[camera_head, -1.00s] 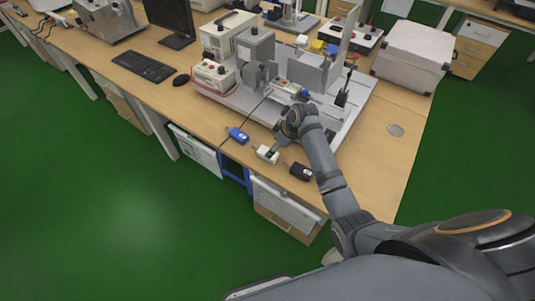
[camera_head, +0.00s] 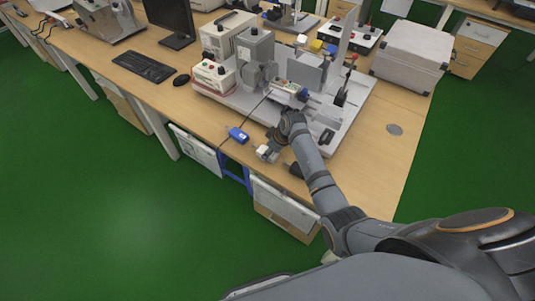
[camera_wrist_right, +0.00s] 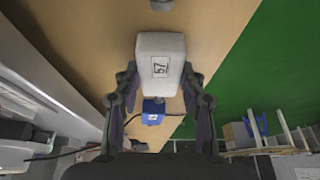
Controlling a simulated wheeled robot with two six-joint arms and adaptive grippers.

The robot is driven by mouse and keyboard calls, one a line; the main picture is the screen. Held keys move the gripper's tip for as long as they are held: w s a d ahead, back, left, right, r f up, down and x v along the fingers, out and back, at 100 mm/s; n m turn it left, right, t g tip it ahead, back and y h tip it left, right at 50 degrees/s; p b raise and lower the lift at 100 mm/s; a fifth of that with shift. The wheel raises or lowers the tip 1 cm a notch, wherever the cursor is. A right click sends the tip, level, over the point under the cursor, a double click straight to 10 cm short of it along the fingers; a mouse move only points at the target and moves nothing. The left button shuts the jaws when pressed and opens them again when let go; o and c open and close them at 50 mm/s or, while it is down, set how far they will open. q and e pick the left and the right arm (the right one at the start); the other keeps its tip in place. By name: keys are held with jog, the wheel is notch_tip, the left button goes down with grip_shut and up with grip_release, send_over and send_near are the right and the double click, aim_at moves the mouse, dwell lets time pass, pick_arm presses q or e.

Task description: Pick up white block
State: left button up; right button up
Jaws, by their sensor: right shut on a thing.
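The white block (camera_head: 266,153) is near the front edge of the wooden table, between the blue block and the dark block. In the right wrist view the white block (camera_wrist_right: 160,68) carries a label reading 57 and sits between the two fingers. My right gripper (camera_head: 270,149) is shut on it; its fingers (camera_wrist_right: 160,100) lie along the block's two sides. I cannot tell whether the block touches the table. My left gripper is in neither view.
A blue block (camera_head: 238,134) with a cable lies to the left. A dark block (camera_head: 295,170) lies to the right, partly hidden by my arm. A test machine on a grey base plate (camera_head: 345,133) stands behind. The table's front edge is close.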

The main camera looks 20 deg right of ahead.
jog(key=shift+r, duration=0.1)
jog(key=shift+c, duration=0.3)
notch_tip(320, 180, up, 10)
dwell(0.4)
